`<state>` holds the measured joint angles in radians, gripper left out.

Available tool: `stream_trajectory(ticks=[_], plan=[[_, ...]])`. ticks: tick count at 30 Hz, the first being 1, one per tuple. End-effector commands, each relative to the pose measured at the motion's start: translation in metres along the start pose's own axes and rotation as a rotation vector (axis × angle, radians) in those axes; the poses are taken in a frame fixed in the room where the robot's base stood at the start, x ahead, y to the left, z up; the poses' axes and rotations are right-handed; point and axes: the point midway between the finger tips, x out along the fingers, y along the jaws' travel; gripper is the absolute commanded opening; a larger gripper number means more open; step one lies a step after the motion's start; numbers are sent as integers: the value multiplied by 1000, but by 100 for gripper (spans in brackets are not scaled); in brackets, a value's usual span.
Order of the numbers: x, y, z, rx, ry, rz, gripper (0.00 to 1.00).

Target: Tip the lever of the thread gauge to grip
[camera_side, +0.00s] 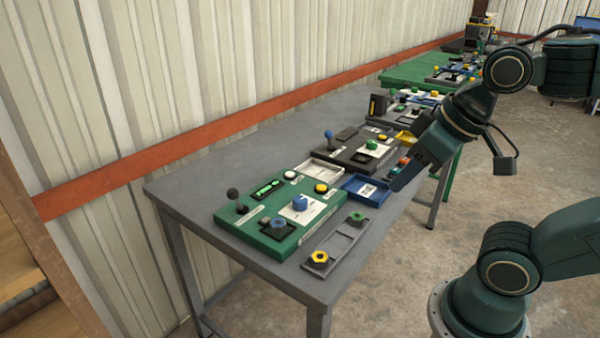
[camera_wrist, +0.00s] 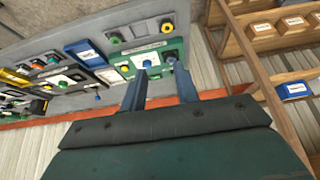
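Two lever devices stand on the grey table (camera_side: 190,183); their labels are too small to read, so I cannot tell which is the thread gauge. The nearer green device (camera_side: 292,246) has a black-balled lever (camera_side: 233,194) at its left end, a blue knob and a lit display. The dark device (camera_side: 350,166) behind it has a blue-balled lever (camera_side: 328,135). My gripper (camera_side: 394,188) is on the table's right side, apart from both levers. In the wrist view my gripper (camera_wrist: 163,68) has its fingers apart with nothing held, partly covering the green device (camera_wrist: 155,57).
A grey tray (camera_side: 335,243) with yellow and green knobs lies in front of the green device. A blue tray (camera_side: 362,188) and a pale tray (camera_side: 318,169) lie between the devices. More devices stand farther back. Wooden shelves (camera_wrist: 262,45) show at right in the wrist view.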

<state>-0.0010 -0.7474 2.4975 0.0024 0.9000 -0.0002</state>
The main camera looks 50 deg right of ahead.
Motion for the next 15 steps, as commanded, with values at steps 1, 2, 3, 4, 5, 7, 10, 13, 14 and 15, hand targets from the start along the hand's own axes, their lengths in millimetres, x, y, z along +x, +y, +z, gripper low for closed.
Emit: stream_trajectory(ticks=[1,2,3,4,5,7,10,13,14,15], plan=[[0,0,-2,0,-1,1,21],[0,1,-4,1,-1,3,15],[-1,1,-6,2,-2,5,7],[0,2,-9,3,-4,7,1],[-1,2,-12,3,-5,10,0],[-1,4,-22,8,-8,19,0],[-1,6,-40,15,-14,36,0],[1,9,-63,25,-22,58,0],[2,9,-70,28,-23,65,0],[3,10,-80,32,-25,75,0]])
